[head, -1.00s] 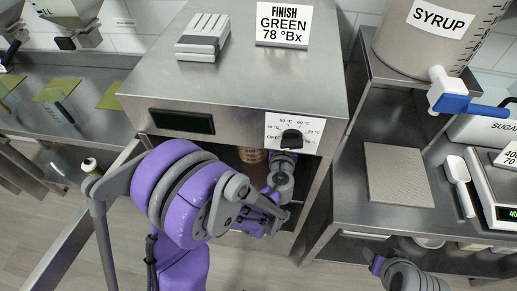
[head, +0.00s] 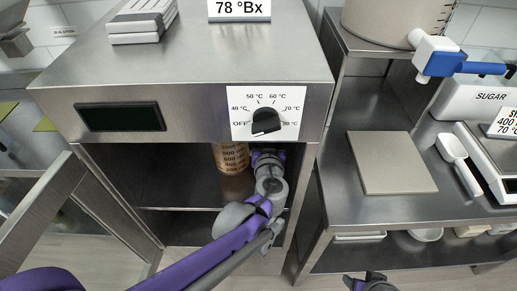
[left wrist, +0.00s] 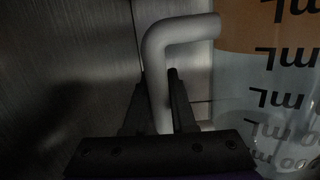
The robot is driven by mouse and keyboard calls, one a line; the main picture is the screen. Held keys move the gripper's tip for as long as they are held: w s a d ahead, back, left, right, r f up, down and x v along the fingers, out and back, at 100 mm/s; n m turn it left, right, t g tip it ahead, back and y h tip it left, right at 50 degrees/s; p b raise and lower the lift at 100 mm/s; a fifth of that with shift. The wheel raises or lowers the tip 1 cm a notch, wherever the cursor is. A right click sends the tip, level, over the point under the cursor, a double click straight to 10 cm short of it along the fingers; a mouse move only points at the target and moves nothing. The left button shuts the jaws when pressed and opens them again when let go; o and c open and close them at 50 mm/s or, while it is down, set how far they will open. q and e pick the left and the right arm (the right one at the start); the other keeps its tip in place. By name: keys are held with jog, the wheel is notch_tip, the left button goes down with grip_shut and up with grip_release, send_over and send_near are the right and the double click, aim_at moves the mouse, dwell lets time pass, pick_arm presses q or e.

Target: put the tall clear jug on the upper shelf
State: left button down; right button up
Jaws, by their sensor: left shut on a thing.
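The tall clear jug (head: 232,157) stands inside the open steel cabinet, in its upper compartment, under the dial. Brown-orange shows through its wall, behind dark mL markings. My left arm reaches into the compartment at the jug's right. My left gripper (left wrist: 158,90) is shut on the jug's pale handle (left wrist: 180,32); the jug's wall (left wrist: 270,75) is right of the fingers in the left wrist view. The upper shelf (head: 180,208) shows as a steel edge below the jug. My right gripper (head: 370,283) is partly in view at the bottom edge.
The cabinet door (head: 85,195) stands open at the left. The control dial (head: 266,121) is just above my left arm. At right, a bench holds a grey board (head: 390,162), a white scoop (head: 455,150) and a scale (head: 490,160).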

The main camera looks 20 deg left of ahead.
pick_arm(q)
notch_tip(320, 180, down, 5)
jog(key=shift+r+b, duration=0.1)
jog(key=shift+b, duration=0.55)
jog(key=c, duration=0.8)
grip_release()
jog(key=shift+o, duration=0.2)
jog(key=p+v, duration=0.1)
jog(key=v, duration=1.1)
jog(key=shift+p, duration=0.35)
jog(key=shift+s, duration=0.1)
